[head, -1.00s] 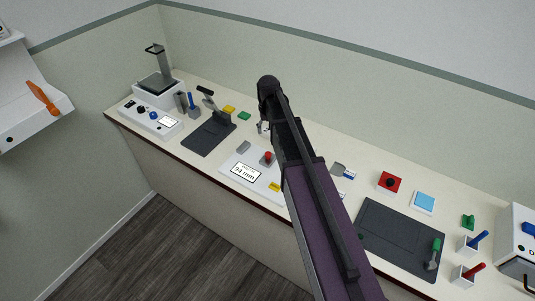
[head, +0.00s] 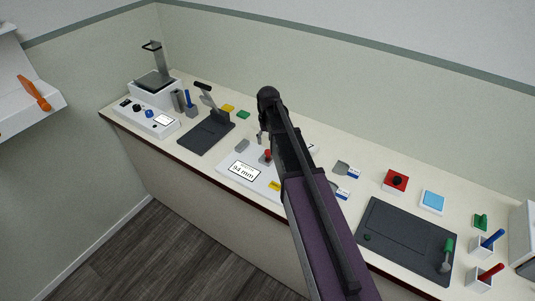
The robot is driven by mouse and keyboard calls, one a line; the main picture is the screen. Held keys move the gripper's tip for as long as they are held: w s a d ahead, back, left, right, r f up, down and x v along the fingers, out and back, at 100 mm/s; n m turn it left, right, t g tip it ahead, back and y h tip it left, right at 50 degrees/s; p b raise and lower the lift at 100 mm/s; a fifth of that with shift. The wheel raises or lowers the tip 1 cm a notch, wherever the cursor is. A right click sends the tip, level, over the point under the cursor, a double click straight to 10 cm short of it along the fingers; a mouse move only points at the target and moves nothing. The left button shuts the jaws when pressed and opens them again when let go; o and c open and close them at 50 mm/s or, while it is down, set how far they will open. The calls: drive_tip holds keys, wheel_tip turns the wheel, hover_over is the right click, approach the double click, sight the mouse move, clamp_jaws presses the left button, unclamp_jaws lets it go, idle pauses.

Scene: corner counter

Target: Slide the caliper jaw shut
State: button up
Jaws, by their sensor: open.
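The caliper stands on a white plate (head: 225,166) in the middle of the counter. The plate carries a readout label (head: 244,171) that seems to say 94 mm. A red knob on a grey slider (head: 267,157) shows just left of my arm. A grey block (head: 242,146), apparently the fixed jaw, is to its left, with a clear gap between them. My dark and purple arm crosses the picture and covers the plate's right part.
Left of the plate are a dark board with an upright lever (head: 206,136) and a white control box (head: 150,117). To the right are a red button box (head: 395,181), a blue square pad (head: 432,201) and a dark tray (head: 400,240). The counter's front edge (head: 195,160) runs before them.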

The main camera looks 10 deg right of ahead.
sight(268, 151)
drive_tip(key=shift+f+b, duration=2.35)
drive_tip(key=shift+f, duration=0.25)
drive_tip(key=c, duration=0.9)
